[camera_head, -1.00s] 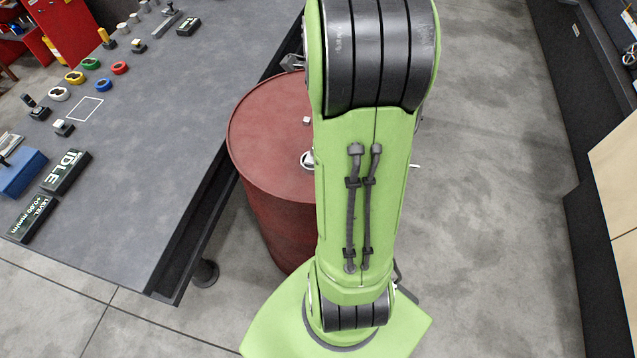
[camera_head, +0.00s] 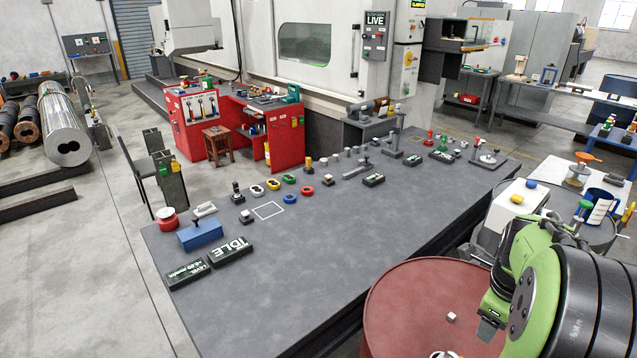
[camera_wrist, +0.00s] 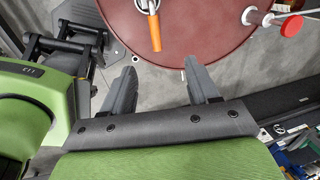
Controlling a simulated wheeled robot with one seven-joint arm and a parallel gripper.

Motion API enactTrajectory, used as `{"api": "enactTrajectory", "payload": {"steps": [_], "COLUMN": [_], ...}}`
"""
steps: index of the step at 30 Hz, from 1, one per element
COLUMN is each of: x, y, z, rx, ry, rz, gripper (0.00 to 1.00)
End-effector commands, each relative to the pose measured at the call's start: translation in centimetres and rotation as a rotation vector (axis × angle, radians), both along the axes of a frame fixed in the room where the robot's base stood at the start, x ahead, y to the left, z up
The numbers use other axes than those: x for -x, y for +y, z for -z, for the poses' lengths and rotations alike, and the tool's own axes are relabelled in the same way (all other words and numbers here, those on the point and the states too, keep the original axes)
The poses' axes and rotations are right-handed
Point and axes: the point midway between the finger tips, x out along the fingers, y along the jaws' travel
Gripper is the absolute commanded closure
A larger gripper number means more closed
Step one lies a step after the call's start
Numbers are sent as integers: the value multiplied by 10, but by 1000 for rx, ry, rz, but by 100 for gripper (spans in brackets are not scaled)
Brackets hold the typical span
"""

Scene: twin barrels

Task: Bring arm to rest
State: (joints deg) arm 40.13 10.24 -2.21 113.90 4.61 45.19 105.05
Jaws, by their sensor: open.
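My green arm (camera_head: 545,285) fills the lower right of the head view, folded beside the red barrel (camera_head: 400,300). My gripper (camera_head: 488,325) shows only in part there, pointing down over the barrel's right side. In the wrist view, the two grey fingers of my gripper (camera_wrist: 160,85) stand wide apart with nothing between them. A dark red round barrel top (camera_wrist: 190,45) lies beyond the fingertips. I cannot tell which barrel this is.
A small white cube (camera_head: 451,316) sits on the barrel. Open floor lies at left.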

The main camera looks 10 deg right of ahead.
Motion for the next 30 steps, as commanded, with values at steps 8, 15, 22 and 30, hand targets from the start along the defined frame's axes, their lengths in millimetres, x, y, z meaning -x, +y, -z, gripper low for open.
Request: {"api": "enactTrajectory", "payload": {"steps": [8,15,22,30], "x": [5,65,94,94], "y": [128,230,256,256], "z": [-55,-68,-62,-62], "rx": [178,507,693,694], "ry": [5,45,80,84], "rz": [-1017,-2096,-2509,-2512], "gripper": [40,40,40,40]}}
